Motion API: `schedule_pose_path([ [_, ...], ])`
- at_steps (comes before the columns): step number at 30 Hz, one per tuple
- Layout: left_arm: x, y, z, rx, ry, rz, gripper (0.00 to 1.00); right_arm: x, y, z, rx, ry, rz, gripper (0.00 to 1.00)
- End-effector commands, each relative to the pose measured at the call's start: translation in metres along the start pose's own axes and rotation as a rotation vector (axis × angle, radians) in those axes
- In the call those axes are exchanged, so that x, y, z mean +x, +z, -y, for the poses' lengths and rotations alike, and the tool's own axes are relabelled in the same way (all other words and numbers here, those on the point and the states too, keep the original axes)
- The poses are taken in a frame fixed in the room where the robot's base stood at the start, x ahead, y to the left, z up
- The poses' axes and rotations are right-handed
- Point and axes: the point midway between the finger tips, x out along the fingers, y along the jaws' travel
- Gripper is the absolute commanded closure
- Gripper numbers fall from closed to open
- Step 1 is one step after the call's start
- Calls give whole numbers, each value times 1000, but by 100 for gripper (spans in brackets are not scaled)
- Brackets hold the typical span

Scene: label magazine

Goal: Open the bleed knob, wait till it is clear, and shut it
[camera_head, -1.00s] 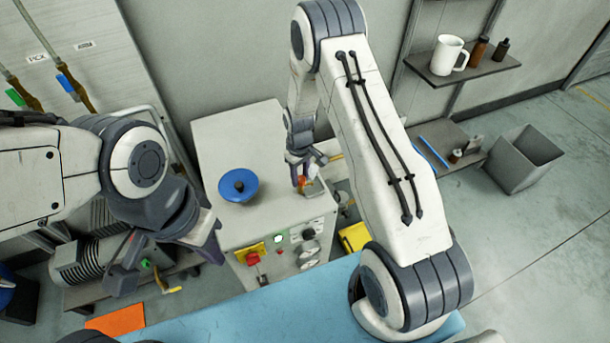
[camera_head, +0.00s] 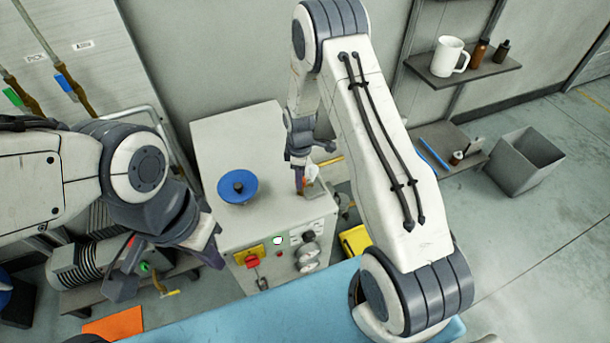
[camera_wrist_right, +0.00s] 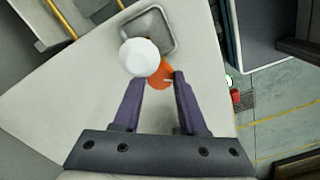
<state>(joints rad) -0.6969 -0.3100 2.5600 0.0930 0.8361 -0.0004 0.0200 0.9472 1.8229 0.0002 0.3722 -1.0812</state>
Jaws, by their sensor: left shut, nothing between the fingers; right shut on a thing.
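An orange knob (camera_wrist_right: 160,72) sits on top of the pale cabinet (camera_head: 232,135). It is partly hidden by my right gripper and a white round piece (camera_wrist_right: 140,57) beside it. In the head view the knob (camera_head: 300,184) shows only as a small orange patch. My right gripper (camera_wrist_right: 158,80) is shut on the orange knob, with one finger on each side. My left gripper (camera_head: 218,262) is shut and empty, in front of the cabinet's left side, away from the knob.
A blue round handwheel (camera_head: 238,187) stands on the cabinet, left of my right gripper. The cabinet front has a red switch on a yellow plate (camera_head: 251,257), a small lamp (camera_head: 277,240) and dials (camera_head: 307,252). A blue surface (camera_head: 215,318) lies in front.

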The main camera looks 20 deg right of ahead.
Motion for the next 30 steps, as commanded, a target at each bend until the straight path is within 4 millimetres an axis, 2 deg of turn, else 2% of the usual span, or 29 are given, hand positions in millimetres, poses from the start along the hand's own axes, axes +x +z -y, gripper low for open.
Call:
schedule_pose_path([
  [15, 0, 0, 0, 0, 0, 0, 100, -1, -1, -2, -21, 6, -3, 100],
  [16, 0, 0, 0, 0, 0, 0, 100, -1, -1, -2, -21, 6, -3, 55],
  [18, 0, 0, 0, 0, 0, 0, 100, -1, -1, -2, -21, 5, -3, 29],
  [30, 2, 0, 0, 0, 0, 0, 100, -6, -1, -1, -20, 3, -2, 29],
])
